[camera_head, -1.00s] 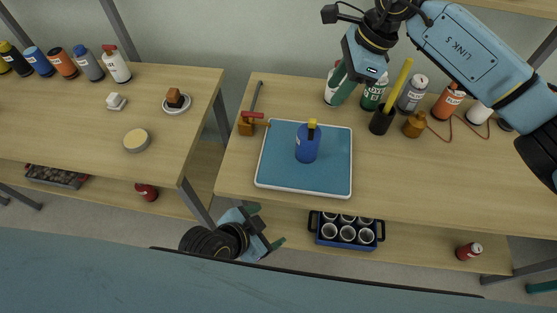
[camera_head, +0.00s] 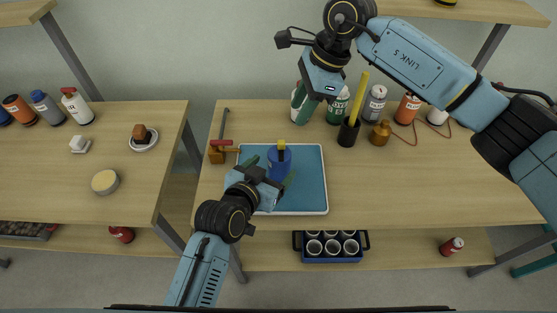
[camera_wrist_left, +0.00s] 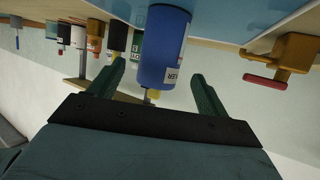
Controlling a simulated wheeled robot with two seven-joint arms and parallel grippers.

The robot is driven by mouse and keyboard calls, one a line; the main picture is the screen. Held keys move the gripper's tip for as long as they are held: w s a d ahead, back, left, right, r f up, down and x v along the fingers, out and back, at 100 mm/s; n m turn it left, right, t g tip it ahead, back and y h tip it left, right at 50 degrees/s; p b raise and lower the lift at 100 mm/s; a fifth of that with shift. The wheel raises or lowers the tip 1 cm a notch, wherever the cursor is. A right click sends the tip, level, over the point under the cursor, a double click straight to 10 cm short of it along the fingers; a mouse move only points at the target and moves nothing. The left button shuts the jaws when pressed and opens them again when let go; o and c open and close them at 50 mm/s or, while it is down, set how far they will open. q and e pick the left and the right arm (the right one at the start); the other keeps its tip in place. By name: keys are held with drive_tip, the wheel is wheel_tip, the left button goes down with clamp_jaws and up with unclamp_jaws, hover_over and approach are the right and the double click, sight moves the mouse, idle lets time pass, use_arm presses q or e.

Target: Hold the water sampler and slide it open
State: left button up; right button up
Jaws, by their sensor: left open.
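The water sampler, a blue cylinder (camera_head: 280,161) with a yellow top and dark tip, stands upright on the blue tray (camera_head: 308,190). My left gripper (camera_head: 272,171) is open at the near side of it, low over the tray. In the left wrist view the blue cylinder (camera_wrist_left: 165,45) with a white label appears between the two green fingers (camera_wrist_left: 157,75).
A brown block with a red handle (camera_head: 219,151) lies left of the tray. A black cup with a yellow stick (camera_head: 349,131), a brown bottle (camera_head: 380,133) and several bottles stand at the back. A blue crate of cups (camera_head: 332,258) is on the lower shelf.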

sight(280, 161)
use_arm(q)
drive_tip(key=shift+x, duration=2.7)
